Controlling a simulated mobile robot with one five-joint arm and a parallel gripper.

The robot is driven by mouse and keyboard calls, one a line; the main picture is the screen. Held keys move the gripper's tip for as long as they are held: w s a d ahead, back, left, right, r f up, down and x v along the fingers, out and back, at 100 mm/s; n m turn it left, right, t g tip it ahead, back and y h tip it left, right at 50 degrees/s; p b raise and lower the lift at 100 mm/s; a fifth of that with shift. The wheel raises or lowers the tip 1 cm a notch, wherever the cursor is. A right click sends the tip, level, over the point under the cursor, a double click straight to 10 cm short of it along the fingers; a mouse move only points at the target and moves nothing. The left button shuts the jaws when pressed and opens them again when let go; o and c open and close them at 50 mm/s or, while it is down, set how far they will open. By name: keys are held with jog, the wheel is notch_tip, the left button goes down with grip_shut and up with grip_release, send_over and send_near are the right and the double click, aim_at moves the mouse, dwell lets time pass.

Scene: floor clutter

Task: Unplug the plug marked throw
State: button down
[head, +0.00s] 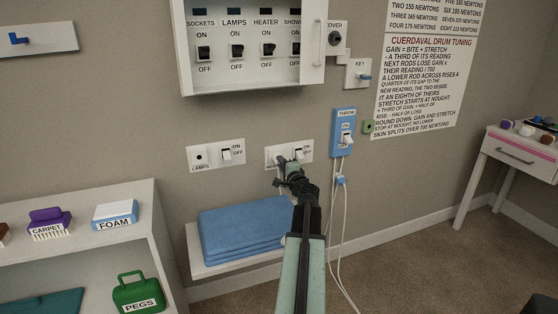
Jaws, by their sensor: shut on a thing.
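A blue wall plate marked THROW (344,118) holds a switch marked ON. White cord (334,235) hangs below it to the floor, with a small blue piece (341,181) on it; I cannot read any mark on that piece. My gripper (283,163) is at a white wall plate (306,146), left of the blue plate. The white plate's label is partly hidden and seems to read HEATER. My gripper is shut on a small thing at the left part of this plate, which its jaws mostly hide. It is apart from the blue plate and the cord.
A LAMPS plate (201,164) is further left. A switch box (253,79) with an open door hangs above. Folded blue towels (245,228) lie on a low shelf (205,268) below. A shelf unit (165,200) stands left and a small table (520,150) right.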

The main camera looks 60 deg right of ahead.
jog(key=shift+s+a, duration=0.15)
jog(key=shift+v, duration=1.25)
